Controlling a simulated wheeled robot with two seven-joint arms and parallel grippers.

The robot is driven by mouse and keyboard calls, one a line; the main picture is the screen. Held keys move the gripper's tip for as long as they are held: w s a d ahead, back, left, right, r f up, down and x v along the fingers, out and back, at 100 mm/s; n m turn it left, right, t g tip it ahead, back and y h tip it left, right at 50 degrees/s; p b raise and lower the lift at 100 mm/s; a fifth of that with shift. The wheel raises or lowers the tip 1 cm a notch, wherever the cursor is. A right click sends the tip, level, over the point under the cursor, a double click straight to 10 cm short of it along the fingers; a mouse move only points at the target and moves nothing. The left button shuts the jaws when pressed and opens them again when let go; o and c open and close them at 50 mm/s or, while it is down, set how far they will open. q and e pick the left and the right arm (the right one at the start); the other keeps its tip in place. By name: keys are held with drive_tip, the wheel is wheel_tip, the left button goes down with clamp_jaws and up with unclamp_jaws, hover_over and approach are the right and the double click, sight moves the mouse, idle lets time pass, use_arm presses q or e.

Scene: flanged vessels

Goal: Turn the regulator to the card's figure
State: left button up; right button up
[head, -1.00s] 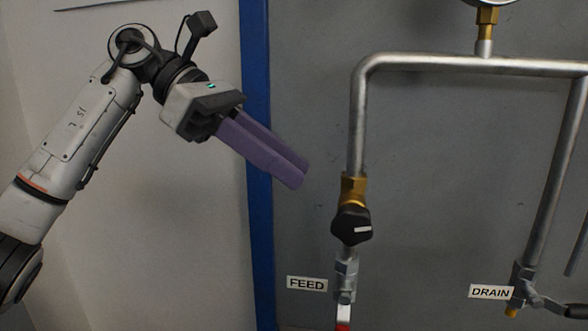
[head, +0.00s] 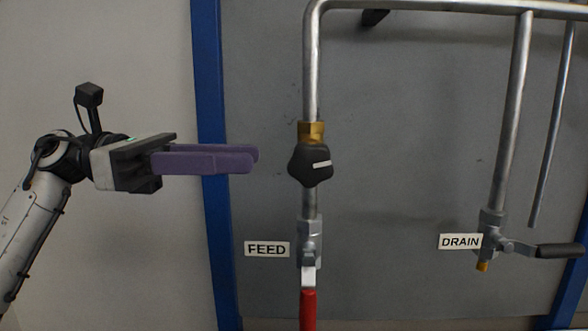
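The regulator is a black lobed knob (head: 311,166) with a white pointer bar, below a brass fitting (head: 311,132) on the left vertical pipe. The bar points right, tilted slightly upward. My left gripper (head: 254,160) is left of the knob, level with it, its purple fingers pointing right. The fingers overlap from the side but look parted, with nothing between them. A gap separates the fingertips from the knob. My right gripper is not in view. No card with a figure and no gauge are in view.
Below the knob is the FEED label (head: 267,249) and a valve with a red handle (head: 308,309) hanging down. At right, the DRAIN label (head: 460,241) stands by a valve with a black lever (head: 559,251). A blue post (head: 212,100) edges the grey panel.

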sight(295, 179)
use_arm(q)
drive_tip(key=d, duration=0.8)
drive_tip(key=shift+d, duration=0.1)
drive_tip(key=shift+c, duration=0.2)
clamp_jaws()
